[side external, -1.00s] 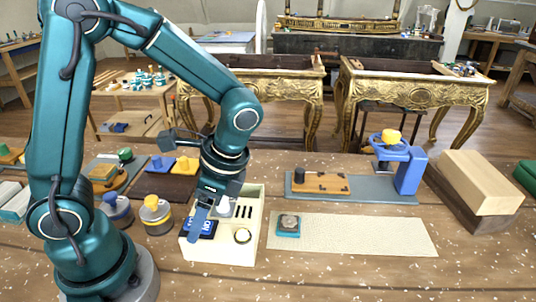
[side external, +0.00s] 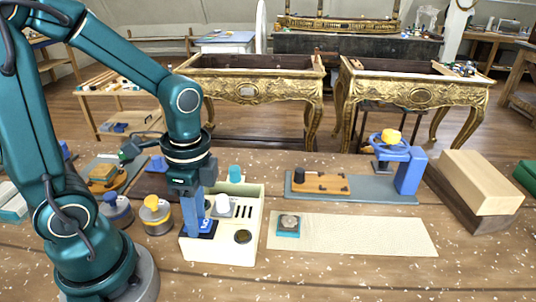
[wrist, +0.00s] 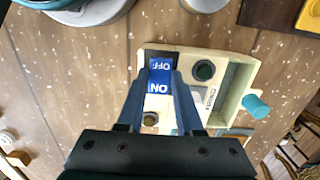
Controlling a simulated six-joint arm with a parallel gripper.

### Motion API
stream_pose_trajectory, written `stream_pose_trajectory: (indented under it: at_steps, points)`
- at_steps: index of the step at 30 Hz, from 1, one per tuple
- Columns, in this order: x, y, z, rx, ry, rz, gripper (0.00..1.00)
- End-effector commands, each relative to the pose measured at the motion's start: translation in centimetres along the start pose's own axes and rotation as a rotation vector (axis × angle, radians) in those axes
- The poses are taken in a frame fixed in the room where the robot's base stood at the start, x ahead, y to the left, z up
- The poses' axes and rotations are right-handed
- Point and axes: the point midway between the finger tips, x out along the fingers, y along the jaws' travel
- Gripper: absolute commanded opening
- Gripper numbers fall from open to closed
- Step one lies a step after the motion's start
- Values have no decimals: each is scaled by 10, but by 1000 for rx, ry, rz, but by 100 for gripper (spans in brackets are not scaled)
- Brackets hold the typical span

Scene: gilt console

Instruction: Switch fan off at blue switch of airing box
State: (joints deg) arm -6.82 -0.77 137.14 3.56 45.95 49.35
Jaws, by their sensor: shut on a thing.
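The cream airing box (side external: 217,250) stands on the table in the side view. Its blue switch (wrist: 160,76), marked OFF and ON, is on the box top and shows between my fingers in the wrist view. My gripper (side external: 199,228) points straight down and is shut on the switch, one finger along each side. In the side view the fingers hide most of the switch. The round lamp (side external: 243,237) at the box's front right is dark; it also shows in the wrist view (wrist: 150,118).
A teal cylinder (side external: 235,173) sticks up at the back of the box. Grey pots with yellow (side external: 155,215) and blue (side external: 115,210) tops stand left. A pale mat (side external: 350,236) lies right.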

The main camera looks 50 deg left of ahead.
Motion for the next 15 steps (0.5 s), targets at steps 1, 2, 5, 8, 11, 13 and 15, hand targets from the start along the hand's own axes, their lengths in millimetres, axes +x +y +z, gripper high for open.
stream_pose_trajectory:
  at_steps: [1,2,5,8,11,13,15]
  points:
    - [0,1,1,-8,24,4,0]
    - [0,1,1,-8,36,3,0]
    - [0,1,1,-6,61,0,0]
    - [0,1,1,-3,68,-2,0]
    - [0,1,1,-2,68,-2,0]
    - [0,1,1,-2,68,-1,0]
    - [0,1,1,-2,68,-2,0]
